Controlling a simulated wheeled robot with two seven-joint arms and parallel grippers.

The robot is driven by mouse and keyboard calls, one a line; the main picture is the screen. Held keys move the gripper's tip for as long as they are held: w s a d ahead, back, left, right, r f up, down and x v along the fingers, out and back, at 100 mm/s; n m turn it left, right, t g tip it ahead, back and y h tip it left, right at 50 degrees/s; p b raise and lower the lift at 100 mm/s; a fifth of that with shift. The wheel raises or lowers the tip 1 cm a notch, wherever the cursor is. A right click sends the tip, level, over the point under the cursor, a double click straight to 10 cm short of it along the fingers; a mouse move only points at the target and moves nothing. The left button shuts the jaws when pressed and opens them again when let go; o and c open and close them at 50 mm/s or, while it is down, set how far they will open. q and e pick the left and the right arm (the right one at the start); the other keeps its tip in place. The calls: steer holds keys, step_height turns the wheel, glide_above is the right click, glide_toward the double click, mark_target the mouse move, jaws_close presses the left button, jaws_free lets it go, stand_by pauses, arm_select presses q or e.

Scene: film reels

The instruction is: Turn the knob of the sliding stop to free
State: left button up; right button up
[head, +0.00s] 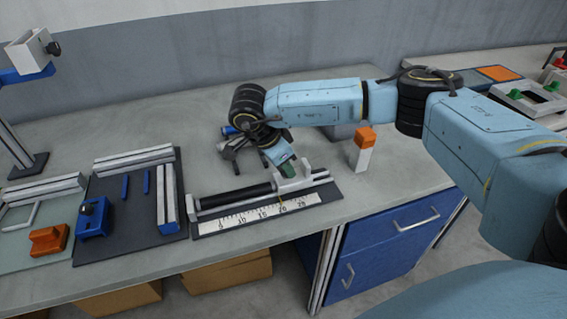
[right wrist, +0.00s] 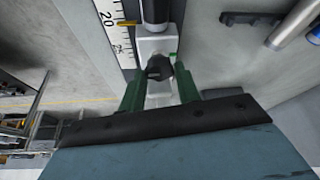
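The sliding stop is a white block (head: 308,178) on a rail beside a white printed scale (head: 255,212), toward the right end of its dark base. In the right wrist view the stop's pale body (right wrist: 152,47) carries a black knob (right wrist: 160,67) with a small light mark. My right gripper (head: 287,170) is down at the stop and hides the knob in the head view. In the right wrist view its green fingers (right wrist: 159,80) stand on either side of the knob, with pale gaps showing between, so it looks open. Contact cannot be told. My left gripper is out of view.
A dark board with metal rails and a blue clamp (head: 92,218) lies left of the scale. An orange block (head: 48,240) sits further left. A white post with an orange top (head: 363,148) stands right of the stop. The bench's front edge is close.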

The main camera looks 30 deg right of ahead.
steer(key=o, duration=0.4)
steer(key=v, duration=1.3)
steer(key=shift+r, duration=0.15)
steer(key=shift+a, duration=0.15)
